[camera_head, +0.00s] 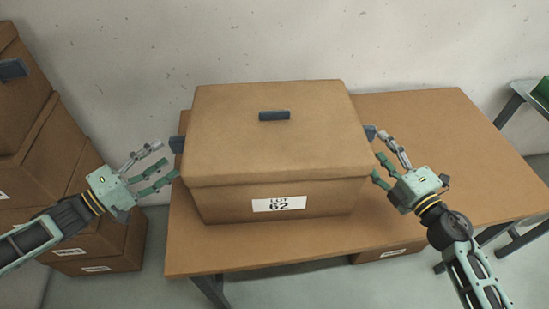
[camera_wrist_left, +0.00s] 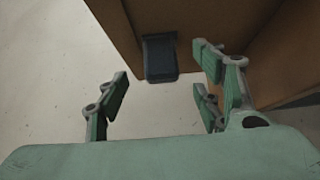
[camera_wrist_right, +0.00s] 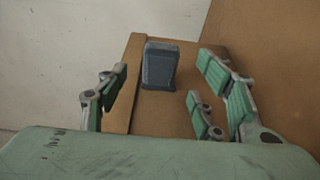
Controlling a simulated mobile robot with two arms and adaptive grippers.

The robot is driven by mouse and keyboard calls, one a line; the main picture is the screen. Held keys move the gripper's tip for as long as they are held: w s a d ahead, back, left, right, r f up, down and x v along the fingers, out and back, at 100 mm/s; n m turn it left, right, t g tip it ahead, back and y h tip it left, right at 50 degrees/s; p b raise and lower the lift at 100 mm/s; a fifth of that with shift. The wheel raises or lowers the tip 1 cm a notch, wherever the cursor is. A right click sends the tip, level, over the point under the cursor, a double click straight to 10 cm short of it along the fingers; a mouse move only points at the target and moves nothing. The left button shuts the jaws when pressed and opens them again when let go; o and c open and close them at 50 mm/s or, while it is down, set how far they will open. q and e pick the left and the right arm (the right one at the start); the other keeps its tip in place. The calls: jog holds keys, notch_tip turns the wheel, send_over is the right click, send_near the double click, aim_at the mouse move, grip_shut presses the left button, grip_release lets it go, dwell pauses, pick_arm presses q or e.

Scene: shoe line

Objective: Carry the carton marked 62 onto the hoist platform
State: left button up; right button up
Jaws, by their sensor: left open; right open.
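The carton marked 62 (camera_head: 235,202) is a brown lidded box with a white LOT 62 label on its front. It stands on a brown table (camera_head: 440,130). A dark handle sits on its lid and one on each side. My left gripper (camera_head: 168,165) is open beside the left handle (camera_head: 177,144), which shows between its fingers in the left wrist view (camera_wrist_left: 160,58). My right gripper (camera_head: 380,155) is open beside the right handle (camera_head: 370,132), which shows ahead of its fingers in the right wrist view (camera_wrist_right: 159,65). Neither gripper is closed on a handle. The hoist platform cannot be made out.
Stacked brown cartons (camera_head: 65,150) stand on the floor at the left. Another labelled carton (camera_head: 388,254) is under the table. Bare tabletop lies to the carton's right. A green-topped stand (camera_head: 540,92) is at the far right, and a pale wall stands behind.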

aim_at(174, 148)
pick_arm(q)
jog(key=shift+x, duration=2.7)
pick_arm(e)
jog(key=shift+x, duration=2.75)
pick_arm(q)
jog(key=shift+w+a, duration=0.1)
jog(key=shift+c, duration=0.2)
pick_arm(e)
jog(key=shift+c, duration=0.2)
pick_arm(q)
jog(key=shift+f, duration=0.1)
grip_shut()
pick_arm(e)
jog(key=shift+f, duration=0.1)
grip_shut()
pick_arm(q)
jog(key=shift+r, duration=0.25)
pick_arm(e)
jog(key=shift+r, duration=0.25)
